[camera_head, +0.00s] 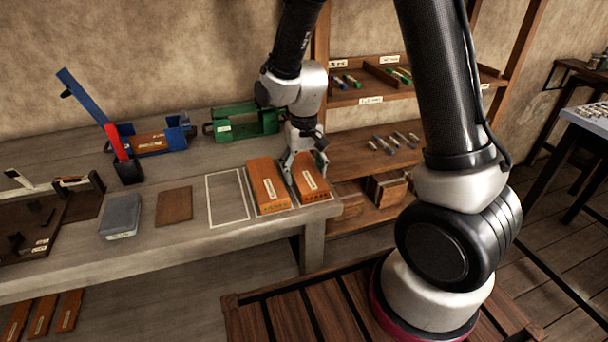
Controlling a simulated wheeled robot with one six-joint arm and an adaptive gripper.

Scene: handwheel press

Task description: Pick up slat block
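Two orange-brown blocks with white labels lie side by side at the right end of the workbench: a left block (268,188) and a right block (311,184). Which one is the slat block cannot be read from the labels. My gripper (306,168) points down over the far part of the right block. One finger is at its left side, near the gap between the blocks, and the other is at its right side. Whether the fingers press on the block cannot be told. The right block appears to rest on the bench.
An empty outlined area (228,197) lies left of the blocks, then a brown plate (174,206) and a grey block (120,216). A green fixture (243,123) and a blue fixture (180,137) stand behind. Wooden shelves (375,146) stand right of the bench.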

